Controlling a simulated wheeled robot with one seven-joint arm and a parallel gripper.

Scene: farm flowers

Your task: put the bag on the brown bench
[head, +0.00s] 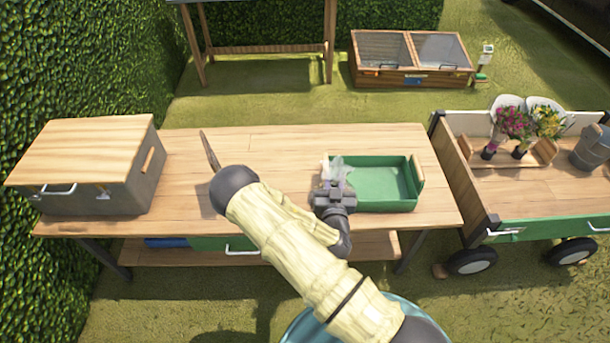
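The brown bench (285,145) is a long wooden-topped table across the middle of the head view. My gripper (336,178) is over the left end of a green tray (388,203) on the bench top. A small pale grey shape with a hint of purple shows at the fingertips. I cannot tell whether it is part of a bag or only the fingers, nor whether the fingers are open or shut. No bag can be made out clearly elsewhere. My arm hides part of the bench's front edge and middle.
A grey box with a wooden lid (90,155) stands on the bench's left end. A wheeled cart (470,185) with flowers (513,123) and a metal can (590,150) is at the right. A cold frame (410,60) stands behind. The bench top left of the tray has free room.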

